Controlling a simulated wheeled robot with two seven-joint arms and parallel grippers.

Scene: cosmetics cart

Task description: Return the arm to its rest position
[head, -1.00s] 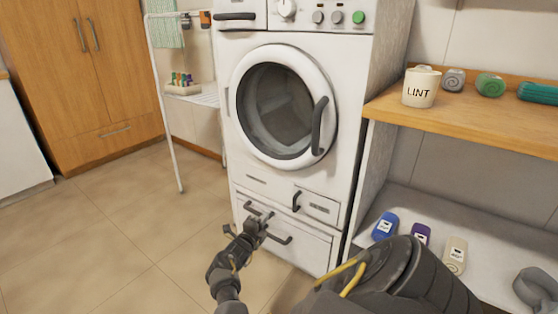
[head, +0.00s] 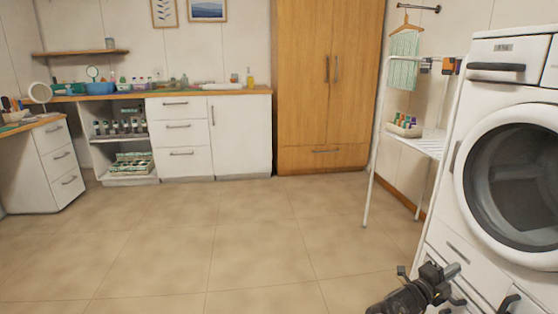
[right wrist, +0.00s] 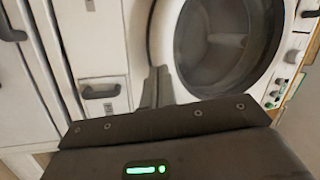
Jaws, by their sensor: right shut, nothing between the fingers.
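My right gripper (head: 447,273) is low at the right of the head view, in front of the white washing machine (head: 484,62). It is shut and holds nothing. In the right wrist view its fingers (right wrist: 157,88) are together and point toward the machine's front, beside the round door (right wrist: 222,45). I cannot tell how far they are from the panel. My left gripper does not show in either view.
A white drying rack (head: 378,128) stands left of the machine, carrying a basket (head: 404,129) of small bottles. A wooden wardrobe (head: 328,85) and a white cabinet counter (head: 240,135) line the back wall. The tiled floor (head: 200,235) in the middle is clear.

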